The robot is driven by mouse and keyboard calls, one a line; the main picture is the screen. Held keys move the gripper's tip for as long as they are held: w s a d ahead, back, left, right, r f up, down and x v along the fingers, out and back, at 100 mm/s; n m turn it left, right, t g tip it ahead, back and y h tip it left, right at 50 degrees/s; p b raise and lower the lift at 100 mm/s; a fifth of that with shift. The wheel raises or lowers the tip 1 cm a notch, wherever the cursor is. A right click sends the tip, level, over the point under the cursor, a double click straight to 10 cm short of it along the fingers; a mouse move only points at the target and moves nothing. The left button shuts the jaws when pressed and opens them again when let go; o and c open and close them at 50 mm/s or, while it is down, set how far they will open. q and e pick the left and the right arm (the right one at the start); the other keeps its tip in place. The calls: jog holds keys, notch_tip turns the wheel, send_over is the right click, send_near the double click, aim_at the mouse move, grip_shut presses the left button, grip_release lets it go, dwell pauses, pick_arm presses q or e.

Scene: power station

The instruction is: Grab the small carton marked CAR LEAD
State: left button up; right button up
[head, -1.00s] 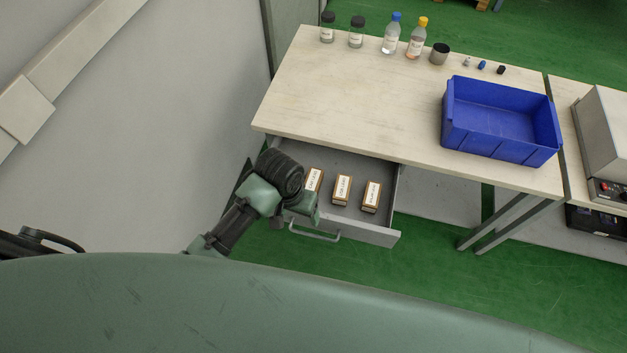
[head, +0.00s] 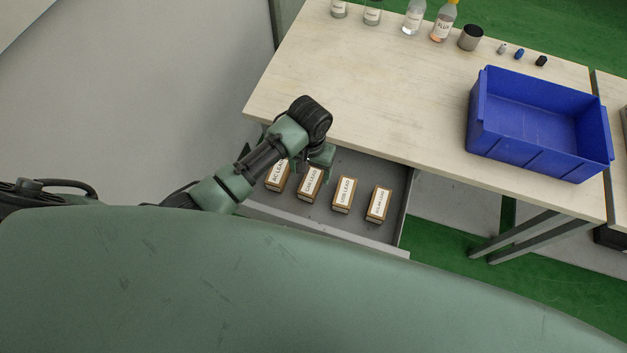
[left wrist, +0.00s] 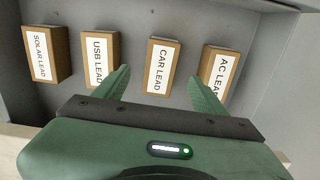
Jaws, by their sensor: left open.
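The small carton marked CAR LEAD (head: 309,184) stands in the open drawer (head: 345,227), second from the left in the head view. In the left wrist view the CAR LEAD carton (left wrist: 162,66) is brown with a white label and stands between the fingertips, beyond them. My left gripper (head: 314,162) is over the drawer near the cartons. In the left wrist view the left gripper (left wrist: 157,76) is open, with nothing between its fingers in its grasp. My right gripper is not in view.
The AC LEAD carton (head: 277,177) stands left of it, the USB LEAD (head: 343,194) and SOLAR LEAD (head: 379,203) cartons right. The tabletop (head: 370,95) overhangs the drawer's back. A blue bin (head: 540,160) and bottles are on the table.

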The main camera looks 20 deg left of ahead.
aim_at(311, 182)
pick_arm(q)
notch_tip(311, 182, down, 3)
jog(key=shift+w+r, duration=0.1)
jog(key=shift+f, duration=0.45)
notch_tip(311, 182, down, 4)
jog(key=shift+f, duration=0.2)
jog(key=shift+r, duration=0.1)
jog(key=c, duration=1.5)
jog(key=shift+c, duration=0.2)
